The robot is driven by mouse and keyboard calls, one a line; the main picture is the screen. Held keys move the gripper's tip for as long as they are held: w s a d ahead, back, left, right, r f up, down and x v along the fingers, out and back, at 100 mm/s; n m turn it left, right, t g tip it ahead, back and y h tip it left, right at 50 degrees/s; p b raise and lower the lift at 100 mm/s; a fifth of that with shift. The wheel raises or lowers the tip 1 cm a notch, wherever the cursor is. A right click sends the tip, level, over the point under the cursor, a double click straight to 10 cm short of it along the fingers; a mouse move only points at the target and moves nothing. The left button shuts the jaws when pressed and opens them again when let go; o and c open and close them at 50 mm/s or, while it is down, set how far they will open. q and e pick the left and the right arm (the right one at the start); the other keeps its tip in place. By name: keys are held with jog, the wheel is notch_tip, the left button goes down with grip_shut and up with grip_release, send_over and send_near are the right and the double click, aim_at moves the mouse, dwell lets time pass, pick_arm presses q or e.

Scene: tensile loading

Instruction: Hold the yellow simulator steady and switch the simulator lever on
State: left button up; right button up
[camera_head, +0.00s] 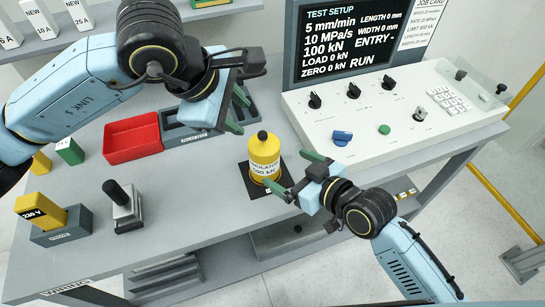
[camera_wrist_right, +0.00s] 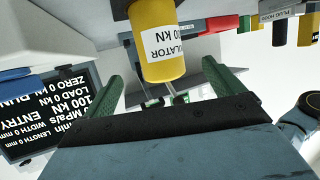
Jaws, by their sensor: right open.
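The yellow simulator (camera_head: 264,163), a labelled cylinder with a black knob (camera_head: 262,136) on top, stands upright on a dark square mat (camera_head: 258,190). My right gripper (camera_head: 294,172) is open beside its right side. In the right wrist view the simulator (camera_wrist_right: 158,42) appears between and beyond the two green fingers, and no grip on it shows. My left gripper (camera_head: 237,111) is open and empty, above and to the left of the simulator. A black-handled lever (camera_head: 118,194) stands on a grey-and-white block at the left; I cannot tell whether it is the simulator lever.
A red tray (camera_head: 131,138) and a dark compartment tray (camera_head: 185,137) lie behind at the left. A yellow 230 V plug block (camera_head: 41,212) is at the far left. The white control console (camera_head: 330,120) with knobs stands at the right. The bench front is clear.

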aim_at(264, 155)
jog(key=x, duration=1)
jog(key=shift+d, duration=0.1)
jog(key=shift+c, duration=0.4)
